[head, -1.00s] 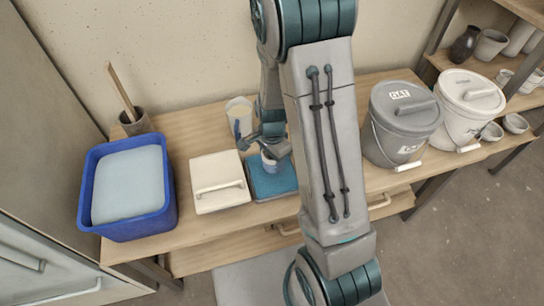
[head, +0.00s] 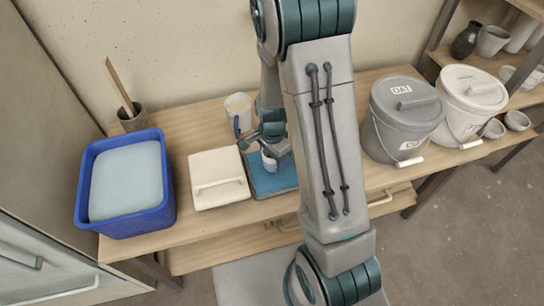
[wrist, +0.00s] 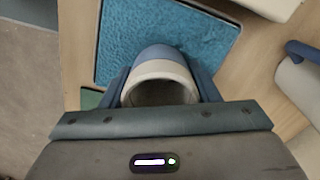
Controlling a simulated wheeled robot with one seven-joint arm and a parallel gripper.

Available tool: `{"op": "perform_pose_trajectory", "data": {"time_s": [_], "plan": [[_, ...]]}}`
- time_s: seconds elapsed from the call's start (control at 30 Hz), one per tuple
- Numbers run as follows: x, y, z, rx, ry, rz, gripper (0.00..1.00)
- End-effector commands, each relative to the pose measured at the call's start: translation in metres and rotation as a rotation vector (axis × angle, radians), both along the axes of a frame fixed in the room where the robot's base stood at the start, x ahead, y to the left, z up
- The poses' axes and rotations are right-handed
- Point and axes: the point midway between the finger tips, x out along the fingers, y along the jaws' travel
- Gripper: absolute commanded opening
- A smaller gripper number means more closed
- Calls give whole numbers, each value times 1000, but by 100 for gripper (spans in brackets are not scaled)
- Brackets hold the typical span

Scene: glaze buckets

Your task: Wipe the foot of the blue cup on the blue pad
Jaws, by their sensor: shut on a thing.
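The blue cup (wrist: 158,58) is held in my gripper (wrist: 162,88), with a finger on each side. In the wrist view I see its pale rim and dark inside, and a blue outer wall at the far side. The blue pad (wrist: 165,25), textured like a sponge, lies on the bench beneath it. In the head view the cup (head: 269,162) is over the pad (head: 282,183), and my arm hides part of both. The cup's foot is hidden, so I cannot tell whether it touches the pad.
A white lidded box (head: 217,178) is left of the pad. A blue tub (head: 168,205) stands further left. Behind is a pale mug with a blue handle (head: 238,105). Two lidded buckets, grey (head: 403,125) and white (head: 470,100), stand to the right. The bench's front edge is close.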

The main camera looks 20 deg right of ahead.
Motion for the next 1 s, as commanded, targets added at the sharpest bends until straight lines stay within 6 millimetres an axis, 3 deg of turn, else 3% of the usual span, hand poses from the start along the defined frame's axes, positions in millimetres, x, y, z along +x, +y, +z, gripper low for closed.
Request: {"op": "perform_pose_trajectory", "data": {"time_s": [0.67, 1.0], "plan": [[0, 0, -9, 0, 0, 0, 28], [21, 0, -9, -1, 0, 0, 28]]}}
